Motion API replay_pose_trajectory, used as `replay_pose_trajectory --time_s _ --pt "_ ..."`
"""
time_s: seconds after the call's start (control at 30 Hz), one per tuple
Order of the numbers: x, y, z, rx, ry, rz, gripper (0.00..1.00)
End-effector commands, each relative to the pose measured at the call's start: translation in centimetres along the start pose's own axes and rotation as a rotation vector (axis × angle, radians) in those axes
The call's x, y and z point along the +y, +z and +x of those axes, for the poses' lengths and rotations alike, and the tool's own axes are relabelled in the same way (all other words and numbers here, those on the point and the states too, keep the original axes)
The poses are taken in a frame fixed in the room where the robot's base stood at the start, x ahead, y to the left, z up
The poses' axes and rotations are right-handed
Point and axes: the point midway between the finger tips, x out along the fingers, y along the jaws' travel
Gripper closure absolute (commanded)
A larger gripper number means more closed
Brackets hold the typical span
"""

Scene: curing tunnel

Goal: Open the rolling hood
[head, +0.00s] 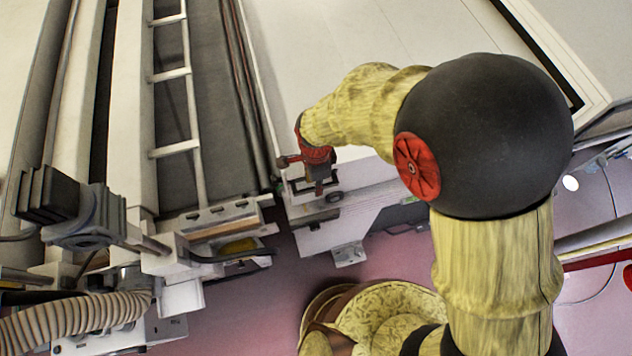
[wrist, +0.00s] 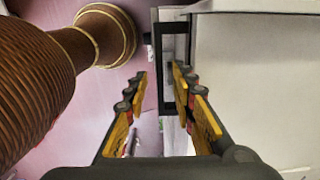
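The rolling hood (head: 390,45) is a large cream-white panelled cover at the upper middle of the head view. Its pale side fills the right of the wrist view (wrist: 265,80). A black bracket-shaped handle (wrist: 159,60) stands out from the hood's edge, and its long bar lies between my fingertips in the wrist picture. My gripper (head: 305,175) is at this handle in the head view, at the hood's lower left corner. In the wrist view my gripper (wrist: 160,75) is open, with a finger on each side of the bar. I see no clear contact.
A rail frame with a ladder-like rack (head: 170,75) runs along the left. A ribbed hose (head: 75,322) and a grey clamp-like fitting (head: 85,215) sit at lower left. Pink floor (head: 245,310) shows between the frame and my base.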

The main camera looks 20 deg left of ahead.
Motion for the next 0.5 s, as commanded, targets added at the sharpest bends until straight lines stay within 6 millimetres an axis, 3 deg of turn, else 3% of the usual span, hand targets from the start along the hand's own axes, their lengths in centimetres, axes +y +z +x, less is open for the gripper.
replay_pose_trajectory --time_s 0.2,0.43,0.5 --pt "-0.05 0.01 1.19 0.000 -0.002 0.000 0.74" --pt "-0.03 0.00 1.26 0.000 -0.001 -0.001 0.74" --pt "-0.03 0.00 1.26 0.000 -0.001 -0.001 0.78"
